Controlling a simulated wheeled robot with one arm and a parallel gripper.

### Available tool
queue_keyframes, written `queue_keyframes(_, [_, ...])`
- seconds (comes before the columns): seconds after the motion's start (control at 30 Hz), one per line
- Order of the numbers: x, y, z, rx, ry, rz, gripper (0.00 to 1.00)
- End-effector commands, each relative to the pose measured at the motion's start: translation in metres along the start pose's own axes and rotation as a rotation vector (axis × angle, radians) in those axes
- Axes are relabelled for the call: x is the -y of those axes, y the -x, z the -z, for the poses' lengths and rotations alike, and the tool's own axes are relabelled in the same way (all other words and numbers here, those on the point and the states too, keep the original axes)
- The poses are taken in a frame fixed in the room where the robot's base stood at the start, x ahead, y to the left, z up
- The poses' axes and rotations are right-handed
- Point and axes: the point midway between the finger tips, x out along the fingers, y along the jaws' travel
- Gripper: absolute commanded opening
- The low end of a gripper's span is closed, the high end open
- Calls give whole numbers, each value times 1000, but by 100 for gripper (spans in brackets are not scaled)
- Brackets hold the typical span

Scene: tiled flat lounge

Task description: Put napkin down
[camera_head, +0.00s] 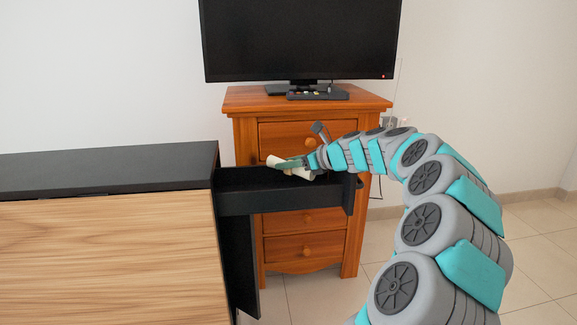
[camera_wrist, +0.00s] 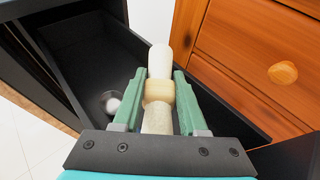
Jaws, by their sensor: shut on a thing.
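The napkin (camera_wrist: 160,62) is a cream roll with a tan band around its middle. My gripper (camera_wrist: 162,85) is shut on it, with a green finger on each side of the band. In the head view the napkin (camera_head: 289,166) and my gripper (camera_head: 293,163) are at the open black drawer (camera_head: 285,199), which sticks out from the right side of a black-topped cabinet. The napkin lies over the drawer's opening. I cannot tell whether it touches the drawer floor.
A wooden dresser (camera_head: 305,104) stands close behind, with a television (camera_head: 300,40) and a dark device (camera_head: 318,94) on top. The cabinet (camera_head: 105,165) is at left. Tiled floor (camera_head: 540,235) is free at right.

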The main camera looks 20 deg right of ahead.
Motion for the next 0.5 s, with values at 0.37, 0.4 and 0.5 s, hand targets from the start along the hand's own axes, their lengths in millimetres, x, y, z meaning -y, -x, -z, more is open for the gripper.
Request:
queue_keyframes(0.37, [-1,-2,4,-1,0,-2,0])
queue_keyframes(0.4, [-1,-2,5,-1,-1,-3,0])
queue_keyframes(0.5, [-1,-3,7,-1,-1,-4,0])
